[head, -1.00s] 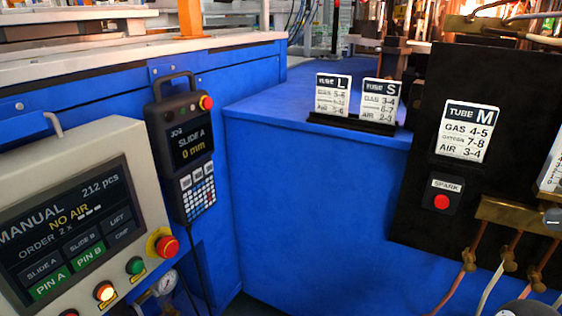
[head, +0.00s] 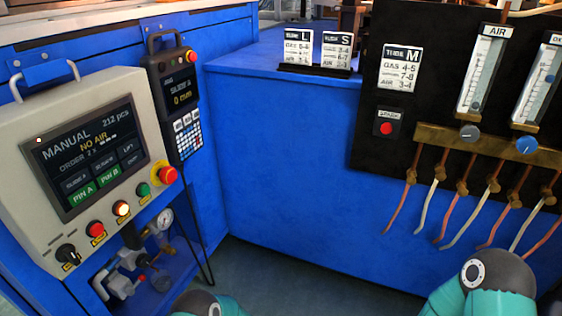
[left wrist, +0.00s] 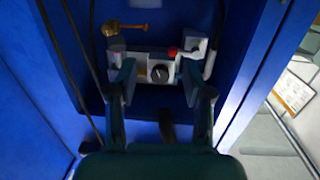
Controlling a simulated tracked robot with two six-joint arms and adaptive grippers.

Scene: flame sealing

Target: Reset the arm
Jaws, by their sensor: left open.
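My left gripper (left wrist: 158,85) shows in the left wrist view. Its two fingers are apart, with nothing held between them. Beyond the fingertips is a small valve assembly with a dark round knob (left wrist: 160,73) and a red part. In the head view, teal and grey arm parts of mine show at the bottom middle and bottom right, but neither gripper shows there. The right gripper is not in any view.
The control panel (head: 141,113) at the left reads MANUAL and NO AIR. A pendant (head: 176,88) hangs beside it. Air valves and a gauge (head: 165,219) sit below the panel. A black gas board (head: 390,130) with flowmeters (head: 482,72) stands at the right. Floor shows between the blue cabinets.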

